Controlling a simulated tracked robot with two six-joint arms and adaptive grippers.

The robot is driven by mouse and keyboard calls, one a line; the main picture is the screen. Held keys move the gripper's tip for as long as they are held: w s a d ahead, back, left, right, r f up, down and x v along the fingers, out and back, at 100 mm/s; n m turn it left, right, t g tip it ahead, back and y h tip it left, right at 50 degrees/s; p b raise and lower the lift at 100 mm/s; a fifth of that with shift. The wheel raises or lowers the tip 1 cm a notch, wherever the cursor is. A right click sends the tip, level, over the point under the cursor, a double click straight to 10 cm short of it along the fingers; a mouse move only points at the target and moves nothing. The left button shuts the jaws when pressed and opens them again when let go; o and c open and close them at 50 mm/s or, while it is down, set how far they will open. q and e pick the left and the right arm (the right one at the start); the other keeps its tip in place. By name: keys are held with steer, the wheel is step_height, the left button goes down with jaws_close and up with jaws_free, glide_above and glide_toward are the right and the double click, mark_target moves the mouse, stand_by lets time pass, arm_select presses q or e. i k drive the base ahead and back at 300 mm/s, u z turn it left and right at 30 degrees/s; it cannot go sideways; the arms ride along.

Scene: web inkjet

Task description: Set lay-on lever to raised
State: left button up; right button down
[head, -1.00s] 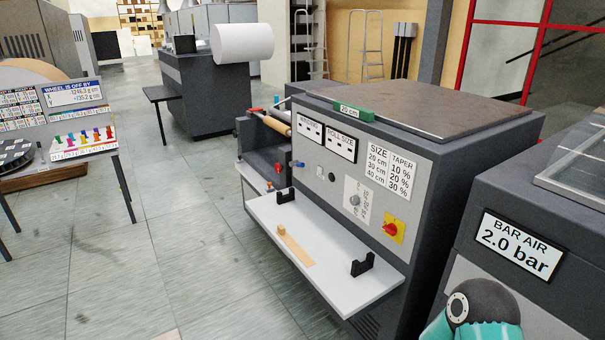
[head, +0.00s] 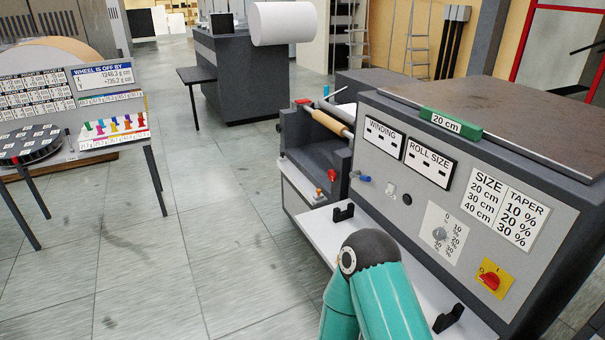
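The winding machine (head: 375,145) stands right of centre, with a roller bay (head: 320,145) at its left end. Small coloured handles show there: a red one (head: 332,176), a blue one (head: 362,178), an orange-red one (head: 319,192) on the front ledge and a red one (head: 303,101) at the top. None carries a readable lay-on label, so I cannot tell which is the lay-on lever or its position. A teal link of my arm with a dark joint rises in front of the white shelf. Neither gripper is in view.
A white shelf (head: 318,232) with black brackets (head: 343,212) juts from the machine's front. A red rotary switch (head: 490,281) is on its panel. A table (head: 115,155) with coloured pegs stands left, a grey machine with a white roll (head: 285,24) behind. The floor between is clear.

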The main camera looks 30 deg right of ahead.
mark_target(357, 174)
steer(key=z, duration=0.2)
steer(key=i, duration=1.35)
steer(key=z, duration=0.7)
steer(key=k, duration=0.9)
steer(key=z, duration=0.1)
steer(key=i, duration=0.95)
steer(key=u, duration=0.05)
